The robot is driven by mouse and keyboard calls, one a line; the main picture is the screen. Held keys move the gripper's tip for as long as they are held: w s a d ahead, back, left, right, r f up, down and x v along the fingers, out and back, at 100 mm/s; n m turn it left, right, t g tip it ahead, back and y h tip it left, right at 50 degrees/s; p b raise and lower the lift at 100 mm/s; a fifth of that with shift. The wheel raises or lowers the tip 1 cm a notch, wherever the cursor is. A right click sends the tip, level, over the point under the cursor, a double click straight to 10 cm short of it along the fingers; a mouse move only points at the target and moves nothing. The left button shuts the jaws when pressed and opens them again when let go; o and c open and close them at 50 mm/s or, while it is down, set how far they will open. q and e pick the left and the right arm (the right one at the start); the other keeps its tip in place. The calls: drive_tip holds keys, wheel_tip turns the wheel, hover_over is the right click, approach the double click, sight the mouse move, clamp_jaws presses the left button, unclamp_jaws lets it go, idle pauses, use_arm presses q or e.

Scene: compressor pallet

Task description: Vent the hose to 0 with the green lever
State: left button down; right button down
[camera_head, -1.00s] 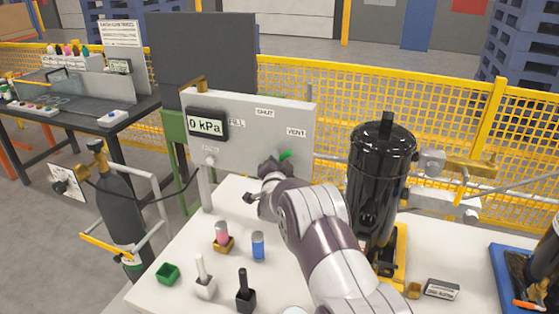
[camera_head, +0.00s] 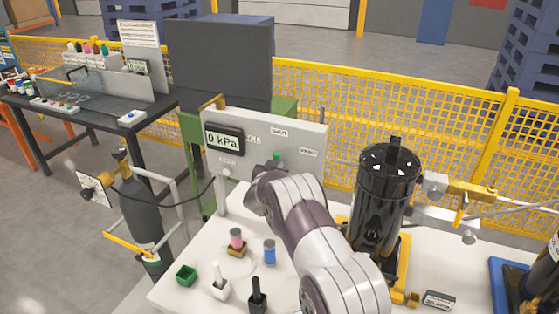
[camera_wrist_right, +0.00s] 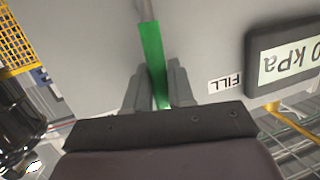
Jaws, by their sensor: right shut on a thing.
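The green lever (camera_head: 276,156) is on the grey panel (camera_head: 312,172), its visible tip pointing up towards the SHUT label (camera_head: 279,132). The VENT label (camera_head: 308,152) is to its right and FILL to its left. The gauge (camera_head: 223,139) on the panel reads 0 kPa. My right gripper (camera_head: 266,172) is at the lever, largely hidden by its own arm. In the right wrist view, the lever (camera_wrist_right: 152,50) runs between the two fingers of my right gripper (camera_wrist_right: 158,75), which is shut on it. My left gripper is not in view.
A black compressor (camera_head: 385,190) stands right of my arm. A pink-topped bottle (camera_head: 236,238), a blue bottle (camera_head: 269,252), a green box (camera_head: 186,275) and two brush-like tools are on the white table (camera_head: 205,250). A dark gas cylinder (camera_head: 140,213) stands left.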

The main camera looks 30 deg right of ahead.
drive_tip(key=shift+w+a+r+p, duration=0.1)
drive_tip(key=shift+w+a+p, duration=0.1)
drive_tip(key=shift+p, duration=0.15)
drive_tip(key=shift+n, duration=0.3)
drive_tip(key=c, duration=1.1)
unclamp_jaws()
drive_tip(key=shift+w, duration=0.1)
drive_tip(key=shift+o, duration=0.2)
drive_tip(key=b+v, duration=0.3)
drive_tip(key=v, duration=0.9)
drive_tip(key=shift+s+a, duration=0.25)
drive_tip(key=shift+a, duration=0.05)
